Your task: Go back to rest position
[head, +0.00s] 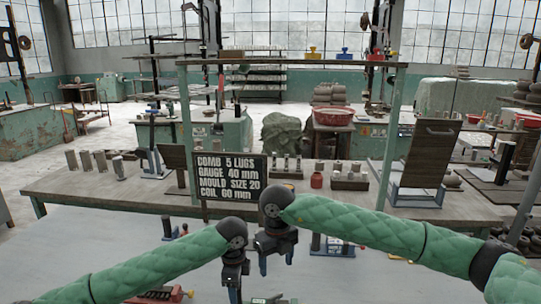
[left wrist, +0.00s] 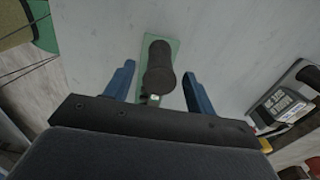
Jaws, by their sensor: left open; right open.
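My right gripper (head: 276,264) hangs over the near pale table at the middle of the head view, with its fingers apart and nothing between them. My left gripper (head: 234,294) is just left of it and lower, near the bottom edge. In the left wrist view its blue fingers (left wrist: 160,82) are spread apart. A dark cylinder (left wrist: 160,68) on a green base (left wrist: 172,48) shows between them, with visible space on both sides. I cannot tell how far below the fingers it stands.
A dark sign (head: 229,178) with white lettering stands behind my grippers. The worktable (head: 90,186) beyond carries metal cylinders and a tilted brown board (head: 431,153). A red item (head: 158,295) lies at the near left. A device with a lettered plate (left wrist: 287,106) sits right in the left wrist view.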

